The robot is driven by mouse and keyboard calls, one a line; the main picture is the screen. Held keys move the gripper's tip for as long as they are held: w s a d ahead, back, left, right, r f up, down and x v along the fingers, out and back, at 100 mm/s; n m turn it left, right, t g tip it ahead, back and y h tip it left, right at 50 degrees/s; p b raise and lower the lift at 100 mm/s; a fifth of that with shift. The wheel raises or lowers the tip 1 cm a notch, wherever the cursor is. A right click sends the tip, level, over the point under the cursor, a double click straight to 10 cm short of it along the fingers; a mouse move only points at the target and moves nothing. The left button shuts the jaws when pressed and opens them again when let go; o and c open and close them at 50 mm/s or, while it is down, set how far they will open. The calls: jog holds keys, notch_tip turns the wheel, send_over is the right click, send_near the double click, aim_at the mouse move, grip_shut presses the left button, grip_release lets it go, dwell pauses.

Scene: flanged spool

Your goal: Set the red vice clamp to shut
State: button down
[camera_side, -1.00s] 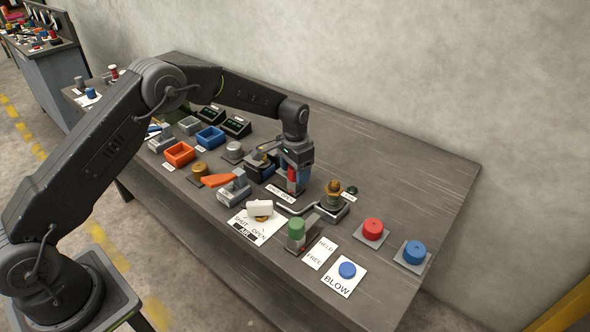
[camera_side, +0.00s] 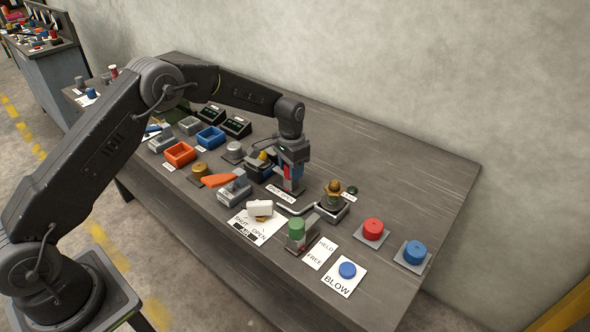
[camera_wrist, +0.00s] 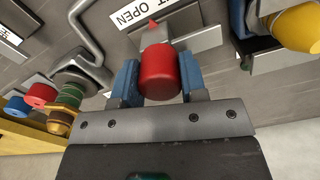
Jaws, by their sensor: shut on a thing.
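The red vice clamp shows as a red cylindrical knob (camera_wrist: 160,76) with a small red pointer beyond it on a grey metal block. My gripper (camera_wrist: 159,84) has its two blue fingers closed on either side of the knob, touching it. In the side view my gripper (camera_side: 291,181) points down at the bench over the clamp, and little of the red knob (camera_side: 287,172) shows. A white label with OPEN (camera_wrist: 131,15) lies just beyond the pointer. The rest of the label is cut off, and I cannot tell the pointer's exact setting.
A bent grey rod and brass valve (camera_side: 334,188) stand right of my gripper. An orange-handled device (camera_side: 226,180) and a yellow-topped holder (camera_wrist: 298,28) are close by. A green knob (camera_side: 296,228), red button (camera_side: 373,228) and blue button (camera_side: 415,251) stand to the front right. The back right of the bench is clear.

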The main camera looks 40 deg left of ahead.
jog(key=shift+a, duration=1.85)
jog(key=c, duration=0.7)
grip_release()
jog(key=shift+o, duration=0.2)
jog(key=shift+d, duration=0.1)
notch_tip(320, 180, up, 14)
jog(key=shift+f, duration=0.1)
